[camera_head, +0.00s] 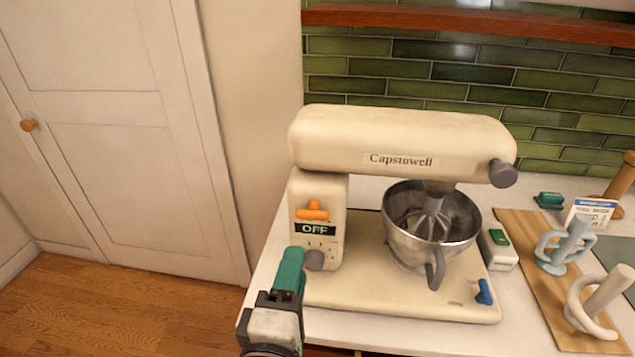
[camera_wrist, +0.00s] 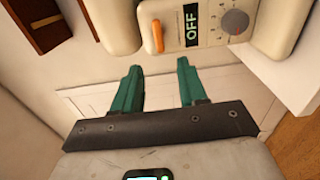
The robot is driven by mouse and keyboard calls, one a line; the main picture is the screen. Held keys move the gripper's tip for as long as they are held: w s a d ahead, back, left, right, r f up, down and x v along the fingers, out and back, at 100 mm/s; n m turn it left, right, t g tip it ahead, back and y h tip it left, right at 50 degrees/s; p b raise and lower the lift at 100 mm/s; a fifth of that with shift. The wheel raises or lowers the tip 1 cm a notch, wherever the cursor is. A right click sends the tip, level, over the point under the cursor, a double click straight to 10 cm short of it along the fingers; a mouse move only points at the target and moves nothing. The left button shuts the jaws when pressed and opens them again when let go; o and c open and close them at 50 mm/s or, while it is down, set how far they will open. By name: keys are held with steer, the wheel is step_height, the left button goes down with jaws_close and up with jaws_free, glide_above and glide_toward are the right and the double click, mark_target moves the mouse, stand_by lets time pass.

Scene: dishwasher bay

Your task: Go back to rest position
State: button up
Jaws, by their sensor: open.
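My gripper (camera_head: 288,272) is raised in front of the left end of a cream stand mixer (camera_head: 400,145). Its teal fingers also show in the wrist view (camera_wrist: 160,82), apart with nothing between them. The mixer's side panel has an orange lever (camera_head: 312,211), an OFF label and a grey knob (camera_head: 314,260). In the wrist view the lever (camera_wrist: 157,36) and the knob (camera_wrist: 235,22) lie just beyond the fingertips. In the head view a fingertip overlaps the area beside the knob; I cannot tell whether they touch.
A steel bowl (camera_head: 430,225) with a whisk stands under the mixer head. To its right are a white box (camera_head: 497,249), a wooden board (camera_head: 530,270), a blue handled object (camera_head: 565,246) and a cream one (camera_head: 600,300). A white door (camera_head: 100,130) and open floor lie left.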

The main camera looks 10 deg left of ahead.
steer(key=s+d+f+m+g+h, duration=0.2)
steer(key=d+f+m+g, duration=0.3)
steer(key=d+f, duration=0.55)
steer(key=s+d+f+m+g+h, duration=0.1)
steer(key=d+f+m+g, duration=0.35)
steer(key=d+f, duration=0.6)
steer(key=s+d+f+m+g+y, duration=0.1)
steer(key=s+d+f+m+g, duration=0.1)
steer(key=s, duration=0.4)
steer(key=s+d+f+m+g+y, duration=0.1)
steer(key=s+d+f+m+g, duration=0.2)
steer(key=s+d, duration=0.3)
steer(key=s+d+f+m+g+y, duration=0.1)
steer(key=s+d+f+m+g, duration=0.1)
steer(key=s, duration=0.6)
steer(key=d+f+m, duration=0.1)
steer(key=d+m, duration=0.1)
steer(key=d, duration=0.1)
steer(key=shift+s+f, duration=0.25)
steer(key=shift+g, duration=0.25)
steer(key=shift+c, duration=0.2)
